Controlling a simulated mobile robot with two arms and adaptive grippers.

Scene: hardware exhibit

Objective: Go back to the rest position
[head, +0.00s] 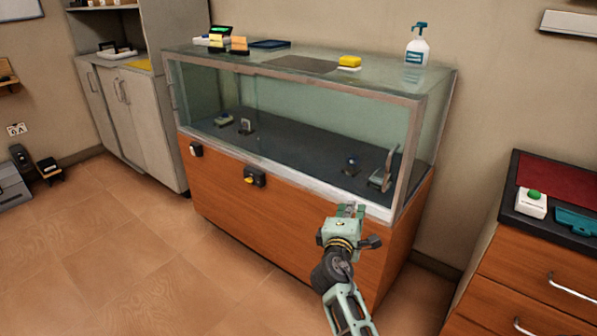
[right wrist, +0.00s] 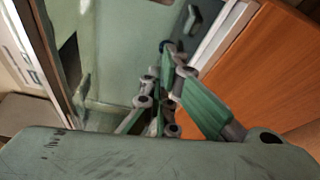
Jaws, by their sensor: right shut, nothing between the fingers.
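My right gripper (head: 348,211) is in front of the right end of the glass display case (head: 295,179), near its lower front rail. Its fingers are shut with nothing between them. In the right wrist view the green fingers of the right gripper (right wrist: 165,100) show close together, with the case's glass and wooden front beyond them. I cannot tell from these views whether the gripper touches the case. My left gripper is in neither view.
A yellow sponge (head: 349,61) and a spray bottle (head: 417,45) stand on the case top. A wooden drawer cabinet (head: 535,268) stands at the right, with a white box with a green button (head: 531,203) on it. Open floor (head: 110,250) lies at the left.

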